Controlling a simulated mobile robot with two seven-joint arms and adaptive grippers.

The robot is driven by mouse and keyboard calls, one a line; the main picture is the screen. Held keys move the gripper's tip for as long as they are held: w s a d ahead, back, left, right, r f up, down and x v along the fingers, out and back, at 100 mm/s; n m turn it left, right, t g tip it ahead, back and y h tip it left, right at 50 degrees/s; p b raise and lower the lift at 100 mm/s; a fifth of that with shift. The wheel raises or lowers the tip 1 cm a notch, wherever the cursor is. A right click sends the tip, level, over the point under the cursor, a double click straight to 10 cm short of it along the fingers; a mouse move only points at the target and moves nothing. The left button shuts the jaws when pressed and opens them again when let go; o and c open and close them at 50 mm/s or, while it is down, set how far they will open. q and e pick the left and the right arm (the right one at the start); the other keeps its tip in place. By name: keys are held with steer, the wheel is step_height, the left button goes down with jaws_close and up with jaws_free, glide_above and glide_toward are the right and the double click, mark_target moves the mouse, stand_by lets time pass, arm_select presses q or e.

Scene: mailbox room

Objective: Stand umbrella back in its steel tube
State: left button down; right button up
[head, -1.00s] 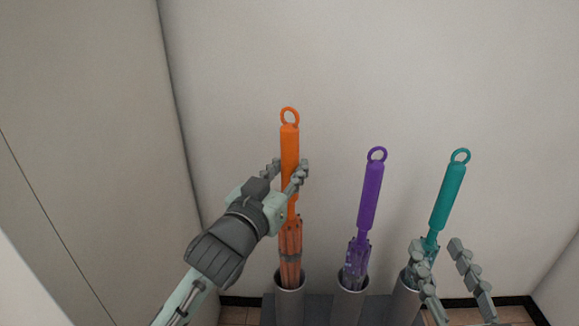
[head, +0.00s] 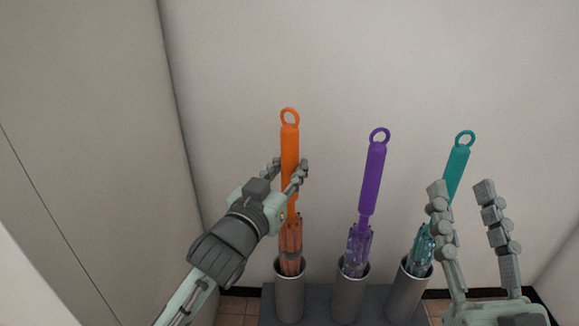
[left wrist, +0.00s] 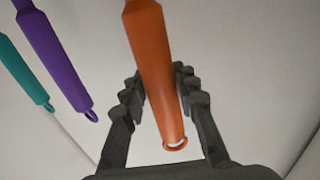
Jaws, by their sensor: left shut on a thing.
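The orange umbrella (head: 290,148) stands upright with its ring handle at the top. Its folded lower part is in the mouth of the left steel tube (head: 289,298). My left gripper (head: 287,175) is shut on its handle; the handle also shows between the fingers in the left wrist view (left wrist: 155,75). How deep the umbrella's tip reaches is hidden by the tube wall. My right gripper (head: 462,190) is open and empty, in front of the teal umbrella (head: 457,170), and partly covers it in the head view.
The purple umbrella (head: 371,180) stands in the middle steel tube (head: 349,297). The teal umbrella leans right in the right steel tube (head: 405,292). The tubes stand on a dark base close to the back wall. A tall panel (head: 90,130) rises at the left.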

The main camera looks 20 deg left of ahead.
arm_select(q)
steer(key=shift+r, duration=0.1)
steer(key=c, duration=1.1)
jaws_free()
steer(key=s, duration=0.7)
steer(key=shift+s+a, duration=0.25)
steer(key=shift+a, duration=0.1)
